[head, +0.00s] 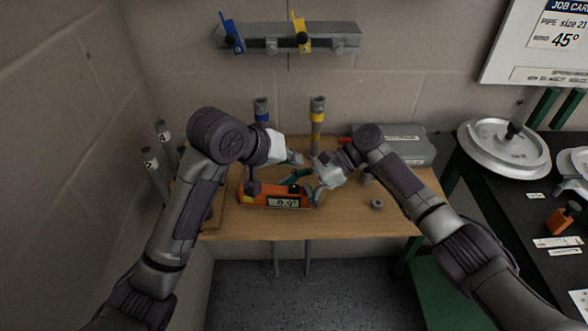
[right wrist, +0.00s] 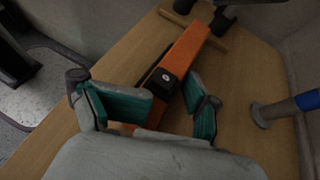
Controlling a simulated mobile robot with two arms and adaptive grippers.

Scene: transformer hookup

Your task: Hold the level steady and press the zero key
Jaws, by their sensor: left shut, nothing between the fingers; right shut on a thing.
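The orange level (head: 247,197) lies on the wooden bench, its pale display facing me; the digits are too small to read surely. In the right wrist view the level (right wrist: 193,50) runs between my fingers. On it is a black block (right wrist: 163,82) with a small pale round mark; I cannot tell whether this is the zero key. My right gripper (head: 306,182) is shut on the level near its right end, and its green-padded fingers show in the right wrist view (right wrist: 163,112). My left gripper (head: 297,159) is shut and empty, above and behind the level.
Blue-banded (head: 261,112) and yellow-banded (head: 317,122) pipes stand behind the level. A grey case (head: 405,145) lies at the bench's back right. A small ring (head: 377,204) lies on the right of the bench (head: 345,222), whose front right is mostly clear.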

